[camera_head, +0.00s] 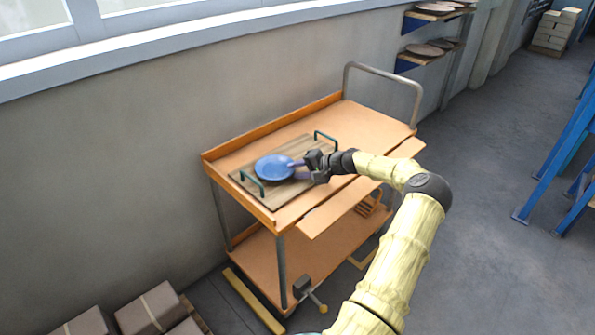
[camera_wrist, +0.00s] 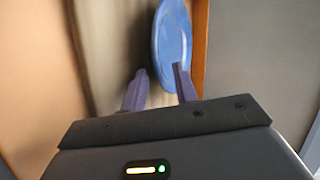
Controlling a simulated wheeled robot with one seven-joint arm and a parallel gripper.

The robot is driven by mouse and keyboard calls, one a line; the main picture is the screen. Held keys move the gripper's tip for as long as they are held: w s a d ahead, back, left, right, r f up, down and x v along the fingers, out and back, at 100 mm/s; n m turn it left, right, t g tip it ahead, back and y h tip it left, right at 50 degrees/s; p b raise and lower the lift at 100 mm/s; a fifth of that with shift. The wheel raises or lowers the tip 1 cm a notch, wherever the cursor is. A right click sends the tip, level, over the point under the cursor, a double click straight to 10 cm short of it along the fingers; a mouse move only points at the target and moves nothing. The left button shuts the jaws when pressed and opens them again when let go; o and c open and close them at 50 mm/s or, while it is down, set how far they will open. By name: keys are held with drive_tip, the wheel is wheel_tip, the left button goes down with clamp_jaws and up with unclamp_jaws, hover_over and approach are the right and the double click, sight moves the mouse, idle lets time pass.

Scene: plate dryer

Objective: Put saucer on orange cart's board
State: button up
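The blue saucer (camera_head: 274,168) lies flat, or nearly so, at the wooden board (camera_head: 262,191) on the orange cart's top shelf. I cannot tell whether it rests fully on the board. The board has a green handle at each end. My gripper (camera_head: 296,164) is at the saucer's right edge. In the wrist view, the saucer (camera_wrist: 172,45) stands beyond the purple fingertips. My gripper (camera_wrist: 160,70) is open there, with a gap between its fingers. The right finger overlaps the saucer's near rim, and the left finger is apart from it.
The orange cart (camera_head: 370,126) has a clear top area right of the board, a raised back edge and a grey push handle (camera_head: 384,68). Wall shelves (camera_head: 428,48) hold several plates. Boxes (camera_head: 150,308) stand at lower left. A blue frame (camera_head: 560,155) stands at right.

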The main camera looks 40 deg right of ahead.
drive_tip(key=v, duration=1.1)
drive_tip(key=shift+s+r, duration=0.2)
drive_tip(key=shift+s, duration=0.1)
drive_tip(key=shift+d, duration=0.1)
drive_tip(key=w+a+n+g, duration=0.1)
drive_tip(key=a, duration=0.4)
drive_tip(key=w+a+f+n+g, duration=0.1)
drive_tip(key=w+a+g, duration=0.1)
drive_tip(key=a, duration=0.3)
drive_tip(key=w+a+f+n+g, duration=0.1)
drive_tip(key=a, duration=0.4)
drive_tip(key=shift+w+n+g+y, duration=0.3)
drive_tip(key=shift+w, duration=0.05)
drive_tip(key=s+a+n+g+h, duration=0.2)
drive_tip(key=a+n+g, duration=0.15)
drive_tip(key=a, duration=0.95)
drive_tip(key=s+a+r+n+h, duration=0.2)
drive_tip(key=s+a+r, duration=0.1)
drive_tip(key=s+a, duration=0.5)
drive_tip(key=s+a+r+n+h, duration=0.2)
drive_tip(key=s+a+n, duration=0.1)
drive_tip(key=s+a, duration=0.4)
drive_tip(key=s, duration=0.3)
drive_tip(key=shift+a+r, duration=0.35)
